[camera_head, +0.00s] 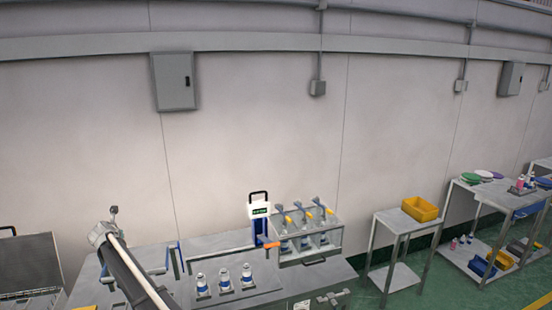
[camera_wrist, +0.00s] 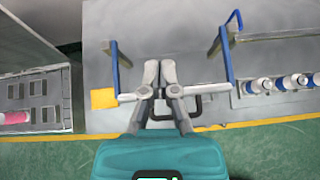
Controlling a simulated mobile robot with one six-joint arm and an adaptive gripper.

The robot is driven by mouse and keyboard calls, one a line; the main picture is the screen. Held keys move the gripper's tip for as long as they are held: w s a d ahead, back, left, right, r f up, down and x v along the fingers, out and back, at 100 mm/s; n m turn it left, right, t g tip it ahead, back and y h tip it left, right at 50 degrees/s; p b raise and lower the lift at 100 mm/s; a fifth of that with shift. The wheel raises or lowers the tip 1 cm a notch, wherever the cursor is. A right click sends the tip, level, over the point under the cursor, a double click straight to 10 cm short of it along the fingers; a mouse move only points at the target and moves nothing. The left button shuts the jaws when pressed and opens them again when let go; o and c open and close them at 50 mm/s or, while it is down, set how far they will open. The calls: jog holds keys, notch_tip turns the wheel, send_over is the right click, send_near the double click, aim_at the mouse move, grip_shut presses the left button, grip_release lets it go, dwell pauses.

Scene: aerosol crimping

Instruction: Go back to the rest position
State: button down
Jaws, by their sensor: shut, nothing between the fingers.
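My gripper (camera_wrist: 160,78) shows in the wrist view with its two grey fingers together and nothing between them. It points over the front part of a grey workbench (camera_wrist: 185,30). A black handle (camera_wrist: 196,106) on the bench front lies behind the fingers. Metal brackets with blue bars (camera_wrist: 114,66) stand on both sides of the fingers. In the head view, my arm reaches over the left part of the workbench (camera_head: 215,242); the gripper itself cannot be made out there.
White and blue containers (camera_head: 224,279) stand in a row on the bench. A side table (camera_head: 405,224) carries a yellow bin (camera_head: 420,208). A grey machine (camera_wrist: 30,70) is left of the bench. Green floor lies in front.

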jog(key=s+d+f+m+g+h+b, duration=0.15)
jog(key=d+f+m+b, duration=0.35)
jog(key=d, duration=1.1)
jog(key=s+d+f+m+g+h, duration=0.15)
jog(key=d+f+m, duration=0.45)
jog(key=d, duration=1)
jog(key=s+d+f+m+g+h+b, duration=0.1)
jog(key=s+d+f+m+g+b, duration=0.15)
jog(key=d+m, duration=0.9)
jog(key=s+d+f+m+g+b, duration=0.2)
jog(key=s+d+f+m+b, duration=0.2)
jog(key=s+d+m, duration=0.4)
jog(key=s+d+f+m+g+y+b, duration=0.1)
jog(key=s+d+f+m+b, duration=0.3)
jog(key=s+d, duration=1.6)
jog(key=d+f+m+g, duration=0.1)
jog(key=d+m, duration=0.3)
jog(key=d, duration=0.1)
jog(key=shift+d+f+g, duration=0.2)
jog(key=shift+d+g, duration=0.1)
jog(key=shift+g, duration=0.05)
jog(key=shift+s, duration=0.2)
